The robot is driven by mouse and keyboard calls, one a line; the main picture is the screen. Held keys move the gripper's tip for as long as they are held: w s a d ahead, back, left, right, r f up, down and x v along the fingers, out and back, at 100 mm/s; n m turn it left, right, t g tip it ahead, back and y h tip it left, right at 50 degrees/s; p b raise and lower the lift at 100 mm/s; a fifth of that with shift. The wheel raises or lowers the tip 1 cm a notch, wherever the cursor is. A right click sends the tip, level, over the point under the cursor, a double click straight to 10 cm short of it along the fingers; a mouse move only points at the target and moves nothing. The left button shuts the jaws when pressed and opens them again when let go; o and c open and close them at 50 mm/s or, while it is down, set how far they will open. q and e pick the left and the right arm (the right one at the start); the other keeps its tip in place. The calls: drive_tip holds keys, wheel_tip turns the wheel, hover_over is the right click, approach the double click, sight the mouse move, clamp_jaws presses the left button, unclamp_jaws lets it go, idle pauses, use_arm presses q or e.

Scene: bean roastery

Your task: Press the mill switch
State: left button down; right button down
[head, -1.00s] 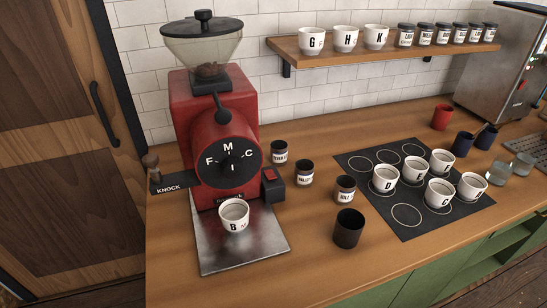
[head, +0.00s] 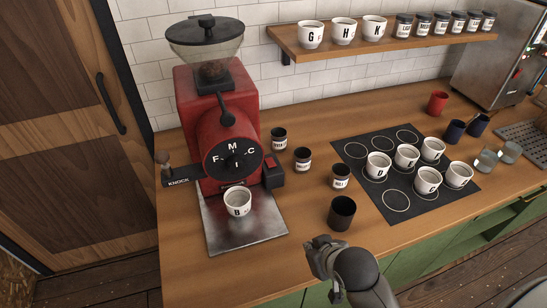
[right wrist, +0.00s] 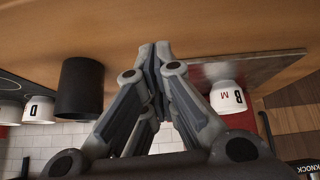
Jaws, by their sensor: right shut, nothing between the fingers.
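The red mill (head: 205,125) stands on the wooden counter with a clear bean hopper on top and a black lettered dial on its front. The mill switch (head: 270,163) is a red rocker on a black box at the mill's right side. A white cup marked B (head: 237,203) stands on the metal tray (head: 255,240) under the mill; it also shows in the right wrist view (right wrist: 229,97). My right gripper (head: 318,249) is in front of the counter, apart from and nearer than the switch. Its fingers are shut and empty in the right wrist view (right wrist: 155,48). My left gripper is not in view.
A black cup (head: 342,213) stands between my right gripper and the labelled jars (head: 302,158). White cups stand on a dark ringed mat (head: 395,203) at right. The knock bar (head: 190,178) sticks out left of the mill. Open counter lies right of the metal tray.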

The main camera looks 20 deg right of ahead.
drive_tip(key=w+r+t, duration=0.3)
drive_tip(key=w+r, duration=0.2)
drive_tip(key=w, duration=0.5)
drive_tip(key=w+r+t, duration=0.3)
drive_tip(key=w+r, duration=0.3)
drive_tip(key=w, duration=0.4)
drive_tip(key=shift+w+a+r+m+t, duration=0.25)
drive_tip(key=shift+w+a+m+t, duration=0.1)
drive_tip(key=shift+m+t, duration=0.05)
drive_tip(key=p, duration=0.2)
hover_over(270, 162)
drive_tip(key=s, duration=0.3)
wheel_tip(270, 162, down, 3)
drive_tip(key=shift+d+f, duration=0.1)
drive_tip(key=shift+f, duration=0.05)
wheel_tip(270, 162, down, 3)
drive_tip(key=shift+w+f+p, duration=0.1)
drive_tip(key=shift+p, duration=0.55)
drive_tip(key=shift+f, duration=0.6)
